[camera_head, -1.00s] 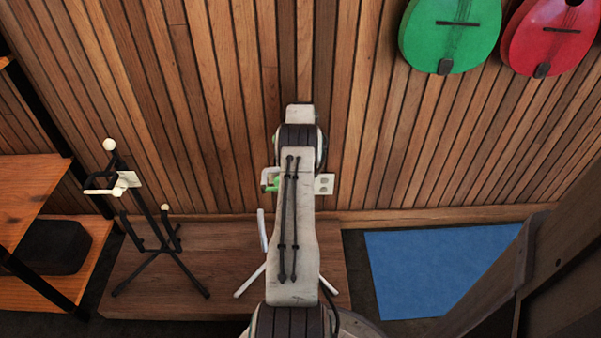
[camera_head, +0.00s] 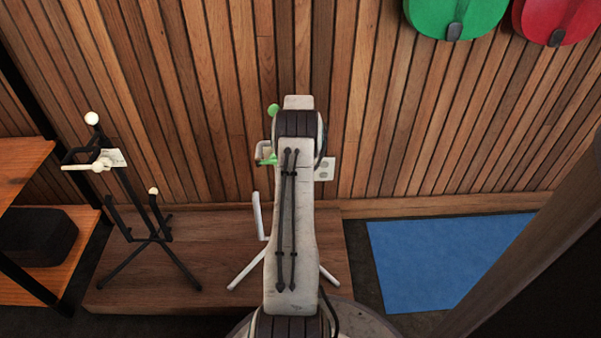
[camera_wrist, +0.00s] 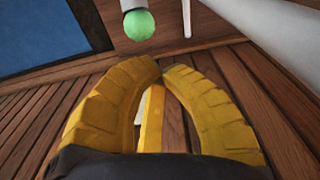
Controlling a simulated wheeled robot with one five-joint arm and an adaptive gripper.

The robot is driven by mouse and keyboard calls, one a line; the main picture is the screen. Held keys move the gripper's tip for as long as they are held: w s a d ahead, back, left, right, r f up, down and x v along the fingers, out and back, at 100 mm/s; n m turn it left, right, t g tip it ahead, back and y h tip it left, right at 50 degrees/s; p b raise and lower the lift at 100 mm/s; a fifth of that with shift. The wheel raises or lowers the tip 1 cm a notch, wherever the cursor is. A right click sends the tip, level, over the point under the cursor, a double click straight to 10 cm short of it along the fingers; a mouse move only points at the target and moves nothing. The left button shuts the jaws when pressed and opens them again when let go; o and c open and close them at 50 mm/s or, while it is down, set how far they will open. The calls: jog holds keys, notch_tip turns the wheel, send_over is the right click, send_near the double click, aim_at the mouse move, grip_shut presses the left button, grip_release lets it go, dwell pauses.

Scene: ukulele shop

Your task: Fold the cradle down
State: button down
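A white instrument stand with green parts stands behind my arm in the head view. Its green ball tip (camera_head: 273,110), green piece (camera_head: 267,160) and white leg (camera_head: 247,269) show on the left of the arm, and the arm hides most of the rest. In the wrist view a green ball (camera_wrist: 138,24) on a white end is beyond my gripper (camera_wrist: 162,70). The yellow fingertips appear to meet, with nothing held between them and a gap to the ball. My arm hides the gripper in the head view. I cannot tell exactly how the cradle is tilted.
A black stand (camera_head: 150,212) with white tips is on the left of the wooden platform (camera_head: 215,245). A shelf (camera_head: 22,165) is at the far left. A slatted wall rises behind. A blue mat (camera_head: 450,262) lies right. Green (camera_head: 440,12) and red (camera_head: 545,15) ukuleles hang above.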

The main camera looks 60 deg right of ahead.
jog(key=shift+s+a+f, duration=0.15)
jog(key=shift+s+a, duration=0.2)
jog(key=shift+a, duration=0.1)
jog(key=shift+a, duration=0.1)
